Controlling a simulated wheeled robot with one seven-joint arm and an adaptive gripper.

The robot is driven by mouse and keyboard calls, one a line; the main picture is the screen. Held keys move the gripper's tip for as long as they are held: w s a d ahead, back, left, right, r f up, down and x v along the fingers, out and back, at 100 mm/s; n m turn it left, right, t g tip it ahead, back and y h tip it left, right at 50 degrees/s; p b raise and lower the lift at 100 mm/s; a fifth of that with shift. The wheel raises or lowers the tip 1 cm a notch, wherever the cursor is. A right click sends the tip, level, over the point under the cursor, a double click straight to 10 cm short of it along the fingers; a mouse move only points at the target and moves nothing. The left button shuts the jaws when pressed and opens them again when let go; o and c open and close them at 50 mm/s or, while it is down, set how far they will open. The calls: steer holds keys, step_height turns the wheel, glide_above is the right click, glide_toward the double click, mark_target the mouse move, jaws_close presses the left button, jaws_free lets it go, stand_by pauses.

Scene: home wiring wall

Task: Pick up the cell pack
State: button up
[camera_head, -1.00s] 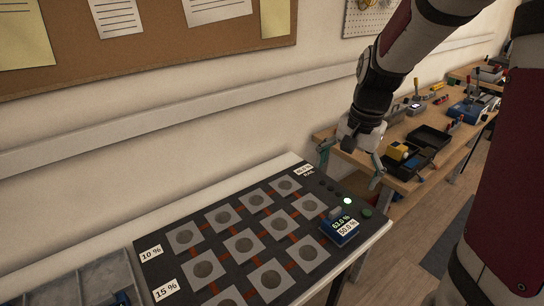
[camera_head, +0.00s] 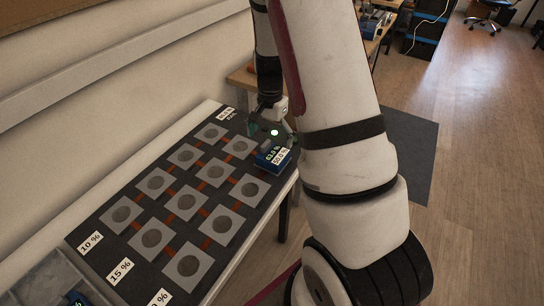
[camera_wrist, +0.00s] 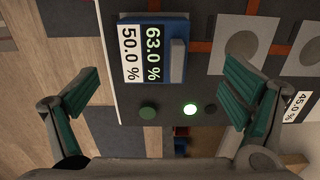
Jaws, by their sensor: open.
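A blue box (camera_head: 272,155) with a grey raised bar and readouts of 63.0 % and 50.0 % sits at the right edge of the dark board; it also shows at the top of the wrist view (camera_wrist: 179,22). I cannot tell from its markings whether it is the cell pack. Another small blue item (camera_head: 76,298) lies in the tray at the lower left, mostly cut off. My gripper (camera_head: 273,128) is over the board's far right end, close to the box. In the wrist view, its green-padded fingers (camera_wrist: 160,92) are wide apart with nothing between them touching.
The dark board (camera_head: 100,215) carries rows of grey square plates with round discs, joined by orange strips. A grey tray (camera_head: 40,275) stands at lower left. Open floor is at right.

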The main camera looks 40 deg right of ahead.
mark_target(273, 153)
steer(key=f, duration=0.4)
steer(key=shift+s+d+f, duration=0.25)
steer(key=shift+s+f, duration=0.05)
steer(key=shift+s, duration=0.05)
steer(key=shift+f, duration=0.55)
steer(key=c, duration=1.5)
steer(key=shift+r, duration=0.1)
steer(key=shift+c, duration=0.2)
steer(key=shift+r, duration=0.1)
